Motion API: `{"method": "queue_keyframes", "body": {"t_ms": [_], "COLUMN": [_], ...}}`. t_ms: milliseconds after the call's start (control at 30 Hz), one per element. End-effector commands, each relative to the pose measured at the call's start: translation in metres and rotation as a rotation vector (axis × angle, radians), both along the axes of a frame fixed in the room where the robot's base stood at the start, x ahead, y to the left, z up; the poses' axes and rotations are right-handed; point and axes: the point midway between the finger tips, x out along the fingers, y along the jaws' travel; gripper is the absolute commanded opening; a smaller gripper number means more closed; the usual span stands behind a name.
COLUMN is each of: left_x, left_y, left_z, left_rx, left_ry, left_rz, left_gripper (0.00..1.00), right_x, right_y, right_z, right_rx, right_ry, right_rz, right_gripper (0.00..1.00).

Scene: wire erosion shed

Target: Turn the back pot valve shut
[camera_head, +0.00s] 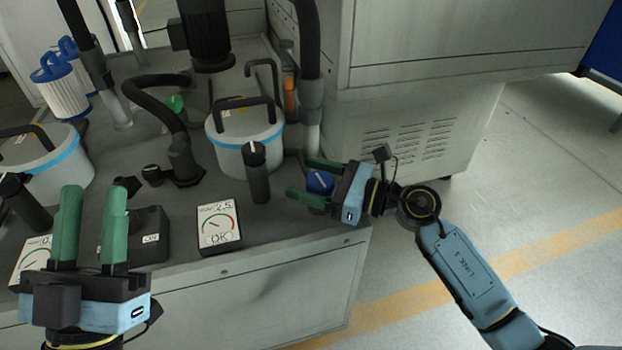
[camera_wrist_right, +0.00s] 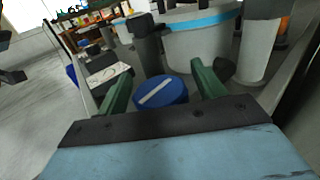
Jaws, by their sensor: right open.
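A round blue valve knob (camera_head: 319,182) with a white bar sits near the right corner of the grey bench, beside the nearer-centre pot (camera_head: 232,158), white with a blue band. In the right wrist view the knob (camera_wrist_right: 161,92) lies between my green fingers, its white bar slanting up to the right. My right gripper (camera_head: 312,180) is open around the knob, with gaps visible on both sides. Its lower part is hidden. My left gripper (camera_head: 93,195) is open and empty over the bench's front left. Another similar pot (camera_head: 42,175) stands at the left.
A gauge card (camera_head: 219,225) lies at the bench front. A dark upright cylinder (camera_head: 258,180) stands before the centre pot, and a grey pipe (camera_head: 311,125) rises behind the knob. A grey cabinet (camera_head: 410,130) stands behind. The floor at right is clear.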

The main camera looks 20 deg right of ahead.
Motion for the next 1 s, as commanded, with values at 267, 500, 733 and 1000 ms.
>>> {"method": "queue_keyframes", "body": {"t_ms": [267,500,733,1000], "left_x": [0.0,0.0,0.002,0.02], "left_y": [0.0,0.0,0.0,-0.002], "left_z": [0.0,0.0,0.0,-0.027], "left_rx": [-0.001,-0.001,0.004,0.082], "left_ry": [-0.002,-0.002,0.015,0.267], "left_rz": [0.0,0.0,0.0,0.007], "left_gripper": [0.36,0.36,0.36,0.36], "right_x": [0.001,0.0,0.0,0.002], "right_y": [0.0,0.0,0.0,0.0], "right_z": [0.0,0.0,0.001,0.002], "right_rx": [0.0,0.0,0.001,0.001], "right_ry": [0.0,0.0,0.001,0.002], "right_rz": [0.0,0.0,-0.008,-0.083], "right_gripper": [0.65,0.33,0.24,0.24]}}
